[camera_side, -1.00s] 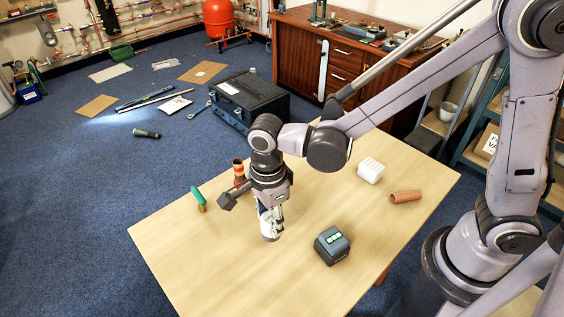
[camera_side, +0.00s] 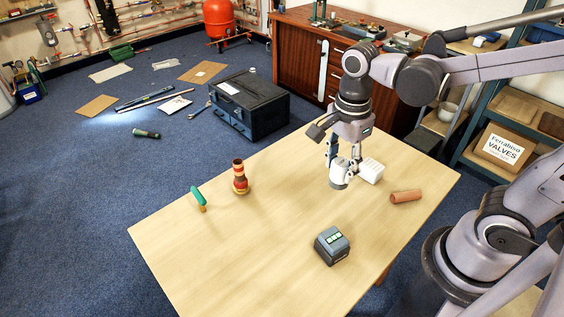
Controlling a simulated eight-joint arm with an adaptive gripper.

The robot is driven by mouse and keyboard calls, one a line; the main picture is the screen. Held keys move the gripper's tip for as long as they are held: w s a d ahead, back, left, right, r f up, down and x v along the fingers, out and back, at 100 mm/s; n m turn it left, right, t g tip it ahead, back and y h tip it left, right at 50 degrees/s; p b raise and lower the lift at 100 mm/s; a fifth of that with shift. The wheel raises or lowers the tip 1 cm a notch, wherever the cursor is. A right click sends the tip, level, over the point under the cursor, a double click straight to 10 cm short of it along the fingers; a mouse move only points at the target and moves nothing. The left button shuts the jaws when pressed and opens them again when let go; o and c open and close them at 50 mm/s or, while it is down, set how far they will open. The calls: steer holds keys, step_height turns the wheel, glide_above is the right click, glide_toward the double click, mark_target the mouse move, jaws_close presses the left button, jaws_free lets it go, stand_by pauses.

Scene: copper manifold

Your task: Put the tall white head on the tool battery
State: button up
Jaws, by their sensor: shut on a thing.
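My gripper (camera_side: 341,168) is shut on the tall white head (camera_side: 338,180), a pale rounded piece that hangs upright below the fingers. The fingers hide its upper part. The tool battery (camera_side: 332,246), a dark grey block with green marks on top, sits on the wooden table (camera_side: 240,255) nearer the camera. The held head is behind the battery in the picture and well apart from it. It appears to be above the table, but I cannot tell how high.
A white ribbed block (camera_side: 371,171) stands just right of the held head; I cannot tell if they touch. A copper pipe piece (camera_side: 406,197) lies at the right. The table's middle is clear.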

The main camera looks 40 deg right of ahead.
steer(key=s+d+r, duration=0.2)
steer(key=s+d, duration=0.3)
steer(key=s, duration=0.1)
glide_toward(334, 238)
steer(key=shift+f, duration=1.85)
steer(key=o, duration=1.2)
steer(key=shift+f, duration=0.15)
